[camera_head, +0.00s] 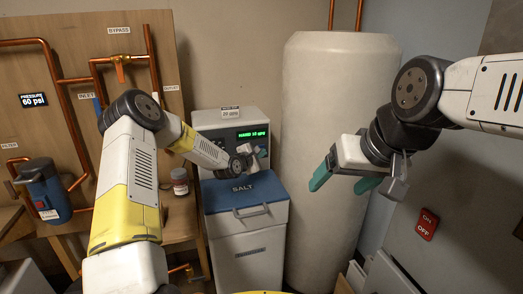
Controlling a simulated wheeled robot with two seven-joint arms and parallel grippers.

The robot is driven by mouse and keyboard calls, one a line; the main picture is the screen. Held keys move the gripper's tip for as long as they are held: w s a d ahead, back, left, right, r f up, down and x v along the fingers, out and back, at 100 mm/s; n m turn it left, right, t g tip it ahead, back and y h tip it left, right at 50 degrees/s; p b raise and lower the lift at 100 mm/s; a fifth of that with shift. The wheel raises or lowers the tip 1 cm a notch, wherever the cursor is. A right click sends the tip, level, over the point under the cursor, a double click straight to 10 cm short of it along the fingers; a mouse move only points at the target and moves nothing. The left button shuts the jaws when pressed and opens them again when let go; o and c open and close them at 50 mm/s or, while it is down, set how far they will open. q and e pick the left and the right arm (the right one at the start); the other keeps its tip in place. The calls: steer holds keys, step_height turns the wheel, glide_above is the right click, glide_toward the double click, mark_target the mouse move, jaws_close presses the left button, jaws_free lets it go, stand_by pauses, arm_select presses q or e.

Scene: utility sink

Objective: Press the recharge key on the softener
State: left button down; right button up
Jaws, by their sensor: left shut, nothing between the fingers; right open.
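The softener (247,243) is a light grey cabinet with a blue lid labelled SALT (243,191) and a raised control head at its back. A green-lit display (252,134) is on the head's front. My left arm reaches across the head, and my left gripper (256,154) is shut and empty right at the panel, below the display. It covers the keys there, so I cannot make out the recharge key or tell whether I touch the panel. My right gripper (345,180), with green fingers, is open and empty in front of the tall tank.
The tall pale tank (338,100) stands right of the softener. A wooden board with copper pipes (121,62) and a blue filter housing (44,190) are at left. A small jar (180,181) sits on a wooden shelf. A red ON/OFF sign (427,224) is on the right wall.

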arm_select(q)
steer(key=shift+w, duration=0.1)
stand_by(0.7)
steer(key=shift+w+a, duration=0.15)
steer(key=shift+w, duration=0.15)
steer(key=shift+w+a, duration=0.1)
steer(key=shift+w, duration=0.25)
stand_by(0.6)
stand_by(0.4)
steer(key=shift+s+d, duration=0.2)
steer(key=shift+s, duration=0.55)
steer(key=shift+s, duration=0.1)
steer(key=s, duration=0.1)
steer(key=s+d, duration=0.1)
steer(key=s, duration=0.2)
steer(key=shift+s+d, duration=0.3)
